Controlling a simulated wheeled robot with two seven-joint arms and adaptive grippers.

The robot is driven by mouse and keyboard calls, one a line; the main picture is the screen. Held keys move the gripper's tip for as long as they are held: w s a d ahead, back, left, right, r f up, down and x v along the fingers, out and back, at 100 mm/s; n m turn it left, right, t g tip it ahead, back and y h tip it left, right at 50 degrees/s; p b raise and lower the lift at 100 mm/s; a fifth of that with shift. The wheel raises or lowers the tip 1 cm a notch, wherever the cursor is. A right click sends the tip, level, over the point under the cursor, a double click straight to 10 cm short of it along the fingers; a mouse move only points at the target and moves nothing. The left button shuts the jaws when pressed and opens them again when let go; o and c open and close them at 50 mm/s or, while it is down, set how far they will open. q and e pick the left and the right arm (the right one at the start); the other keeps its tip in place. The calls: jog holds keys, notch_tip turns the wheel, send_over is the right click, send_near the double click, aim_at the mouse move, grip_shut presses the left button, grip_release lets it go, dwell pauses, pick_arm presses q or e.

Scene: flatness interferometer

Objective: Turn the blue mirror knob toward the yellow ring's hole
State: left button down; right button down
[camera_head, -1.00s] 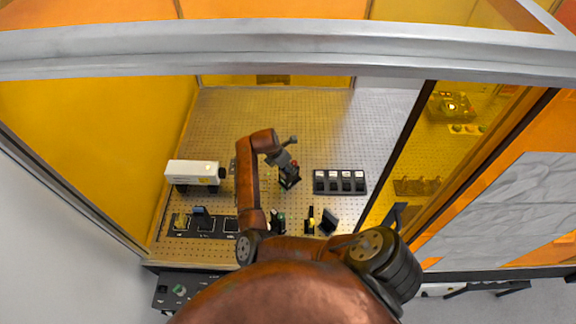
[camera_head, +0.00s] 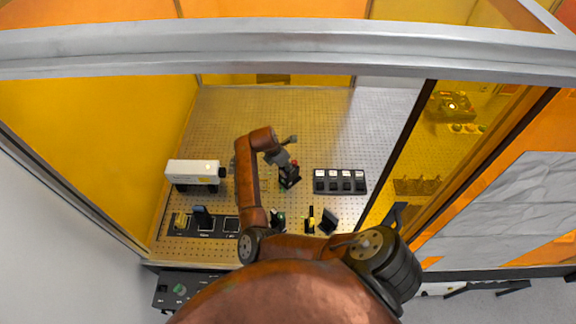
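One brown arm of mine, which I take to be the right, reaches over the perforated optical table. Its dark gripper (camera_head: 281,157) is at a small black mount (camera_head: 289,178) with a red spot on top. The fingers are too small and overlapped to tell whether they are open or touch the mount. No blue knob can be made out there; the gripper may cover it. A small black holder with a yellow part (camera_head: 311,219) stands nearer, but I cannot tell whether this is the yellow ring. My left gripper is not in view.
A white box-shaped instrument (camera_head: 193,171) stands left of my arm. A black rack with white-topped cells (camera_head: 339,182) lies to the right. Black trays (camera_head: 203,222) and a tilted black plate (camera_head: 328,221) are near the front. A metal frame beam (camera_head: 290,45) crosses above; the table's back is clear.

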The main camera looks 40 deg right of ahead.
jog(key=m, duration=0.2)
jog(key=m+g, duration=0.1)
jog(key=m, duration=0.1)
jog(key=shift+w+g, duration=0.1)
jog(key=shift+g, duration=0.2)
jog(key=c, duration=1.7)
grip_release()
jog(key=shift+c, duration=0.2)
jog(key=v, duration=1.2)
jog(key=shift+d, duration=0.1)
notch_tip(320, 180, up, 11)
